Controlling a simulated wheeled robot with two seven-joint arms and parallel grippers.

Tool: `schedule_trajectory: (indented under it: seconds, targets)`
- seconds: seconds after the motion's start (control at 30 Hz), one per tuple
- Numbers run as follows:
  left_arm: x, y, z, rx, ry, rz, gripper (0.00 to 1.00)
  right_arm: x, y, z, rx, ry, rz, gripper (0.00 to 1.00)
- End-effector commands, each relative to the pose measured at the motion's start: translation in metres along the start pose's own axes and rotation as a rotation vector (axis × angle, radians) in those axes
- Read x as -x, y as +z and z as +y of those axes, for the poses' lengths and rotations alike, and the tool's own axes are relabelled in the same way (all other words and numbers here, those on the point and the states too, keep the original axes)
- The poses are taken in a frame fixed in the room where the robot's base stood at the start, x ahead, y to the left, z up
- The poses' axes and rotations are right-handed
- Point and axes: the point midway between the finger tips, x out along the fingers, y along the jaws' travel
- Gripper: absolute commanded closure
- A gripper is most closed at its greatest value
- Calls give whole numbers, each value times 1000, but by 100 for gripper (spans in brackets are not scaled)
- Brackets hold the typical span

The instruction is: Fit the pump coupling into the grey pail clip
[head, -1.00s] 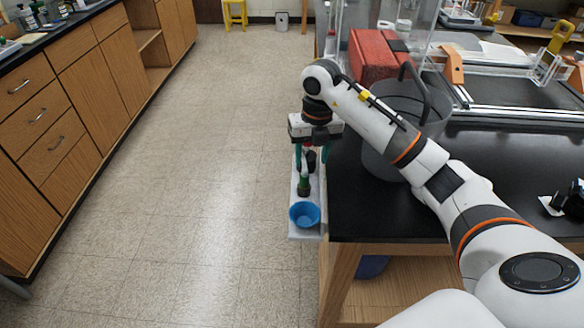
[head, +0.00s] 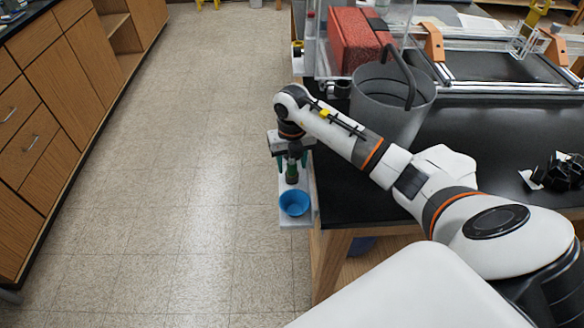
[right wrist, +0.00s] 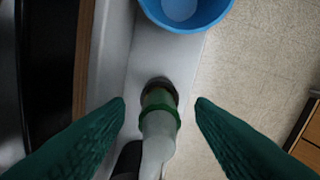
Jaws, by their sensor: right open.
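A green-collared piece with a pale upper part and dark base (right wrist: 160,98), which looks like the pump coupling, stands on a narrow white ledge; the head view also shows it (head: 291,174). My right gripper (head: 292,167) is open above the ledge. In the right wrist view, its green fingertips (right wrist: 160,103) are on either side of the piece, with gaps visible at both sides. The grey pail (head: 392,110) stands on the black bench, right of the gripper. A dark ring-like part (head: 342,88) at its left side may be the clip. My left gripper is out of view.
A blue bowl (head: 294,203) sits on the white ledge (head: 297,220) close to the piece. A red block (head: 353,40) is behind the pail. The black bench (head: 450,140) lies right of the ledge. Open floor (head: 190,170) is to the left.

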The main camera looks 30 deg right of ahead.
Motion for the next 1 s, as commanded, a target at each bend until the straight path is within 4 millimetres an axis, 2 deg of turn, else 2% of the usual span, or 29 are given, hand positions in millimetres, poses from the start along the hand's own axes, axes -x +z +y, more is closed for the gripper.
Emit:
schedule_trajectory:
  seconds: [0.13,0.37,0.4,0.7,1.0]
  targets:
    - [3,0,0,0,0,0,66,-15,0,1,-2,0,-1,51]
    - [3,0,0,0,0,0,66,-18,0,1,0,0,1,51]
    - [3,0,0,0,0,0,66,-18,0,1,0,0,1,52]
    - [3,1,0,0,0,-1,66,-18,0,1,-1,0,1,99]
    - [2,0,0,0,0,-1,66,-12,-1,1,-1,0,4,99]
